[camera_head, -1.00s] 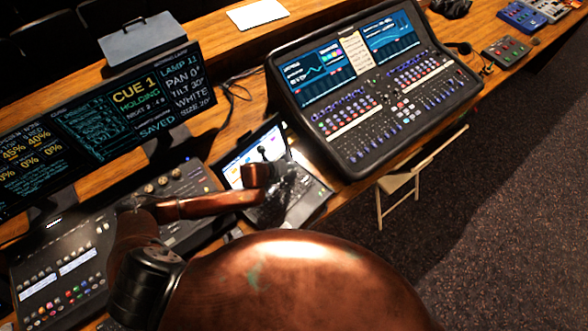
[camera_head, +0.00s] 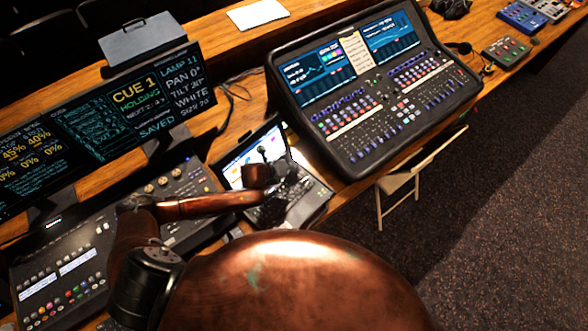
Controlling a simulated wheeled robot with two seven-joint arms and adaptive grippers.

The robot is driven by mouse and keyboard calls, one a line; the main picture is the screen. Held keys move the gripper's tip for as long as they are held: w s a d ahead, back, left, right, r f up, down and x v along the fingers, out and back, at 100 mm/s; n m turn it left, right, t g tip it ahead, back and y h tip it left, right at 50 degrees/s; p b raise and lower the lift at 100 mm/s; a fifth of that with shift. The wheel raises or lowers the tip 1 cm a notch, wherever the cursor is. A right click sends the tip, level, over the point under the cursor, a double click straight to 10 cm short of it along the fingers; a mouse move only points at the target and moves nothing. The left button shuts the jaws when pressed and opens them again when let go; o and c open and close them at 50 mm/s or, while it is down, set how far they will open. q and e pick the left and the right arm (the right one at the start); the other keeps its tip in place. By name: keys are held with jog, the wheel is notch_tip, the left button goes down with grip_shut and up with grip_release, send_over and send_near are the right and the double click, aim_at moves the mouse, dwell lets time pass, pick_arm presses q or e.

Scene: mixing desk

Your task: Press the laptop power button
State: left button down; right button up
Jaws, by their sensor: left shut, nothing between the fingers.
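The open laptop (camera_head: 237,168) stands on the wooden desk between the lighting console and the large mixing desk. Its lit screen faces me. Part of its keyboard deck (camera_head: 309,207) shows at the lower right. My left arm comes in from the left, and my dark left gripper (camera_head: 284,172) is over the laptop's deck, in front of the screen. It is shut and empty. It hides part of the deck and the lower screen. I cannot make out the power button, or whether the fingertips touch the laptop. My right gripper is not in view.
A large mixing desk (camera_head: 375,105) stands close to the laptop's right. A lighting console (camera_head: 60,280) is at the left, with dark monitors (camera_head: 130,105) behind it. A folding chair (camera_head: 400,190) stands past the desk's front edge. Cables (camera_head: 235,88) lie behind the laptop.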

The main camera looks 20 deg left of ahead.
pick_arm(q)
jog(key=shift+f, duration=0.25)
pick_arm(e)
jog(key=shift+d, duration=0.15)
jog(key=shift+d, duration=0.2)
pick_arm(q)
jog(key=shift+f, duration=0.35)
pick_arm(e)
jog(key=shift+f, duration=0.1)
pick_arm(q)
jog(key=shift+r, duration=0.1)
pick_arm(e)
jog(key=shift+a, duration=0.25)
pick_arm(q)
jog(key=shift+r, duration=0.1)
jog(key=shift+r+p, duration=0.6)
jog(key=shift+p, duration=0.25)
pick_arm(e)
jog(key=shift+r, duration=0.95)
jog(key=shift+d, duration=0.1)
